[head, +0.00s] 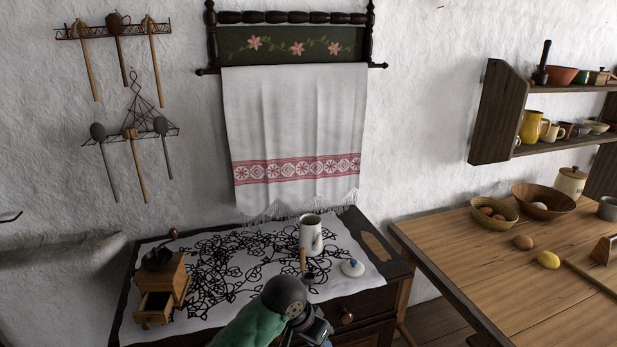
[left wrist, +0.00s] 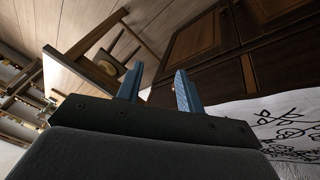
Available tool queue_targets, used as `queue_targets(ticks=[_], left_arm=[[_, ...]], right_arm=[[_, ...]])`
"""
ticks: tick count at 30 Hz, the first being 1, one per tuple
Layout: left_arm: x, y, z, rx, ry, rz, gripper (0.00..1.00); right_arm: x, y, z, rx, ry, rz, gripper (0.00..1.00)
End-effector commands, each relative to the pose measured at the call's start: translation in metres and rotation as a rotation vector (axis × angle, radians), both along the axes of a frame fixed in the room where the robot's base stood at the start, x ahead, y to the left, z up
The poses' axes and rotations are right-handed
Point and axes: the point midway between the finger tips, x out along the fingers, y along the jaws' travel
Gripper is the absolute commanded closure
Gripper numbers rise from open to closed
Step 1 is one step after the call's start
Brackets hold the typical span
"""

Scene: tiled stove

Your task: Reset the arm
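My left arm comes in at the bottom of the head view, in front of the dark chest, and its wrist (head: 308,326) hangs over the front edge. In the left wrist view my left gripper (left wrist: 155,87) has its two blue fingers apart with nothing between them. The cabinet doors (left wrist: 195,45) and part of the white cloth (left wrist: 290,122) lie beyond it. My right gripper is in neither view.
The cloth-covered chest holds a coffee grinder (head: 172,277) with its drawer out, a white pot (head: 311,238), a lid (head: 352,267) and a small scoop (head: 304,263). A wooden table (head: 490,270) with bowls stands at right. A towel (head: 290,120) hangs behind.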

Motion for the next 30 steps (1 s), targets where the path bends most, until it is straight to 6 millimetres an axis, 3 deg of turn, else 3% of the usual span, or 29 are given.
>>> queue_targets(ticks=[5,11,18,30], left_arm=[[-0.023,0.010,-0.021,-0.041,-0.017,0.047,0.63],[-0.048,0.030,-0.042,-0.064,-0.038,0.113,0.63],[-0.081,0.063,-0.068,-0.061,-0.061,0.206,0.63],[-0.150,0.138,-0.109,0.028,-0.083,0.369,0.63]], right_arm=[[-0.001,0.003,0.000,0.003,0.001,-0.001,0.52],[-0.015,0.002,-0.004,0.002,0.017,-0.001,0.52],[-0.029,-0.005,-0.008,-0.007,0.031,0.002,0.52],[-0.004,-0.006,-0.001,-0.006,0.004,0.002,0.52]])
